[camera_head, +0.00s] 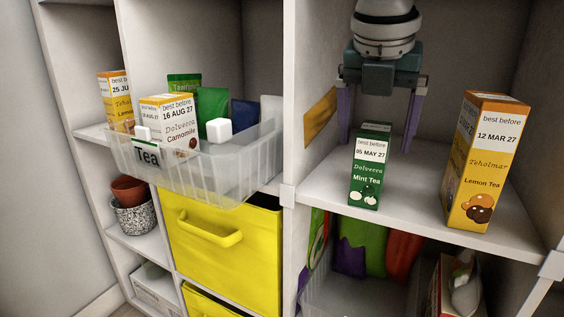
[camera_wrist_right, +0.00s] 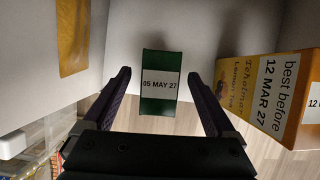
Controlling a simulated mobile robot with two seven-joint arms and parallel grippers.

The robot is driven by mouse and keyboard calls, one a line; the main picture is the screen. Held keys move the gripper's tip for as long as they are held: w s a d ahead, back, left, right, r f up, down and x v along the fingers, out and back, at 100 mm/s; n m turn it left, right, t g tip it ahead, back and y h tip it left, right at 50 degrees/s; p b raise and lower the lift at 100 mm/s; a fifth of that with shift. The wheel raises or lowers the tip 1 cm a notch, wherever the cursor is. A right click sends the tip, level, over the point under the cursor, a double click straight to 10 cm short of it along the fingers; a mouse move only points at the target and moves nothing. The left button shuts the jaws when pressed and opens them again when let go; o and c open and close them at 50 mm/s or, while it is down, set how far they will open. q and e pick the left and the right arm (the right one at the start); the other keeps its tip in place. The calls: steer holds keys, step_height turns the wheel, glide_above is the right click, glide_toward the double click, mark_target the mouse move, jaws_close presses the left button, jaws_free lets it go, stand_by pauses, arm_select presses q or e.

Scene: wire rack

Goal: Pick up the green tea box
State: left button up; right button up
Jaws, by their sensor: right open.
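The green tea box (camera_head: 370,168), labelled Mint Tea, stands upright on the right-hand shelf near its front edge. My right gripper (camera_head: 378,148) comes down from above with its fingers spread, one on each side of the box and apart from it. In the right wrist view the top of the green tea box (camera_wrist_right: 160,83) lies between the open fingers of the right gripper (camera_wrist_right: 160,85), with a gap on both sides. My left gripper is not in view.
A yellow Lemon Tea box (camera_head: 482,165) stands right of the green box, close to the right finger. A clear bin (camera_head: 210,170) labelled Tea, holding several boxes, juts out left. Yellow drawers (camera_head: 225,262) sit below it.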

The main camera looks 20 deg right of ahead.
steer(key=shift+f, duration=0.1)
steer(key=shift+c, duration=0.2)
jaws_close()
stand_by(0.5)
